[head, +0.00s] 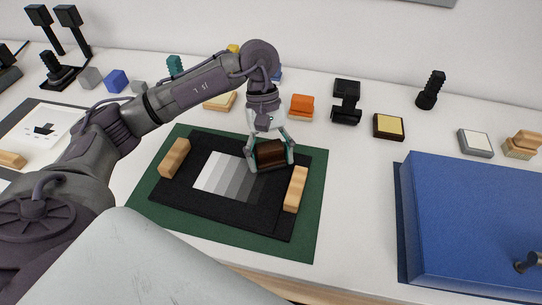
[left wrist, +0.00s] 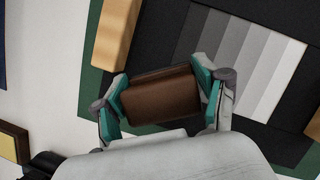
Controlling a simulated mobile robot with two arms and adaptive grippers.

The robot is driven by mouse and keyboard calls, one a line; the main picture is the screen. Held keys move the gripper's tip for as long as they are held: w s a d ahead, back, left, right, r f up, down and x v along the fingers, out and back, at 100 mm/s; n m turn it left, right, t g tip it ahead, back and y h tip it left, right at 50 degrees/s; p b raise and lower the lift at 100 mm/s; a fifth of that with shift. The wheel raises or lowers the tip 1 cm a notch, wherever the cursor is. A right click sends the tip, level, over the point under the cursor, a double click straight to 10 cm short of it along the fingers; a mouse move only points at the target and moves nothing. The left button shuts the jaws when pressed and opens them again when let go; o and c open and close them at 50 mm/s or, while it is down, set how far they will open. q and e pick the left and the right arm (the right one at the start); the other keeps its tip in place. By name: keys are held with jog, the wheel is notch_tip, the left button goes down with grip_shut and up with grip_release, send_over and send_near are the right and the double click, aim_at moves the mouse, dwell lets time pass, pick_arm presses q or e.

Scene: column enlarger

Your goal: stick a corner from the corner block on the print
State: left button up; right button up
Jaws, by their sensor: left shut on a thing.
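The print (head: 228,177) is a sheet of grey steps from white to dark, lying flat on a black board. My left gripper (head: 270,154) is shut on a dark brown block (head: 270,153), at the board's far right part, just right of the print's upper right corner. In the left wrist view the brown block (left wrist: 160,97) sits between both fingers (left wrist: 162,98), apart from the print (left wrist: 245,58) in the picture. I cannot tell whether the block touches the board. No separate corner piece can be made out. My right gripper is not in view.
The black board (head: 235,218) lies on a green mat (head: 310,222). Wooden bars lie at its left (head: 174,158) and right (head: 296,189). A big blue box (head: 475,215) stands at the right. Several small blocks and brushes line the back. Bare white table lies between mat and box.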

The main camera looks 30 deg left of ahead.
pick_arm(q)
jog(key=shift+f+b, duration=0.55)
jog(key=shift+b, duration=0.25)
dwell(1.3)
dwell(0.4)
jog(key=shift+a+f+b, duration=0.15)
jog(key=shift+a+b, duration=0.05)
jog(key=shift+b, duration=0.1)
jog(key=shift+a, duration=0.25)
jog(key=shift+s+a+b, duration=0.1)
jog(key=shift+a+b, duration=0.1)
jog(key=shift+b, duration=0.15)
